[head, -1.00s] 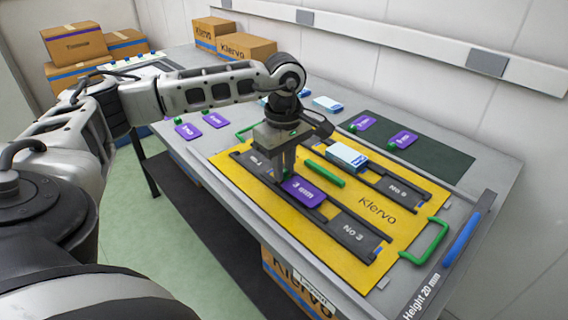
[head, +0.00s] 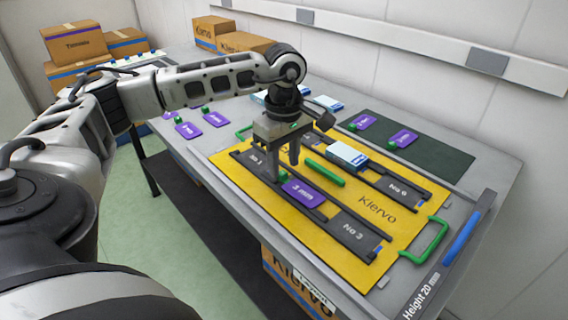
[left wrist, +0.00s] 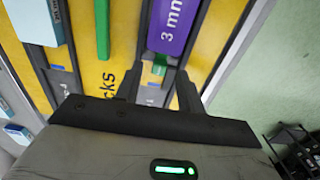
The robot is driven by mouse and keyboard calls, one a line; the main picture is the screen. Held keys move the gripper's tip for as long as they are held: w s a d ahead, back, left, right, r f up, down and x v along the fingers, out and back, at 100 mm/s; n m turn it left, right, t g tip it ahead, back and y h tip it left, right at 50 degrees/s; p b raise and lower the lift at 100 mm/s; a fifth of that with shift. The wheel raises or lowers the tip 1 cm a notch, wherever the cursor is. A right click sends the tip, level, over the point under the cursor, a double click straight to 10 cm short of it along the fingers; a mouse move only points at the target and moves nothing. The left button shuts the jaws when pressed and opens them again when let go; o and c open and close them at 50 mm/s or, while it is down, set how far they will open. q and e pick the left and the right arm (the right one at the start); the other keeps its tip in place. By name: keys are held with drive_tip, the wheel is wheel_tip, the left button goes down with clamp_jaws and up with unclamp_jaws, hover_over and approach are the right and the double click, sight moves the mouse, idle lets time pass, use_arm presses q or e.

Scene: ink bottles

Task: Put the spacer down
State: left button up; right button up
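The purple spacer marked 3 mm (head: 304,193) lies flat on the dark rail track marked No 3 (head: 352,233), on the yellow board. In the left wrist view the spacer (left wrist: 174,24) shows with its small green tab (left wrist: 158,68) at the near end. My left gripper (head: 285,171) is open just above that end. In the left wrist view its two fingers (left wrist: 158,76) stand apart on either side of the tab, with gaps between. My right gripper is in no view.
A blue-and-white box (head: 347,155) sits on the neighbouring track. A green bar (head: 325,172) lies between the tracks, and a green handle (head: 427,241) stands at the board's right end. More purple spacers lie on the dark mat (head: 443,157) and at the table's left.

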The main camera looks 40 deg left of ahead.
use_arm(q)
wheel_tip(320, 180, up, 11)
drive_tip(key=shift+f, duration=0.15)
idle(0.5)
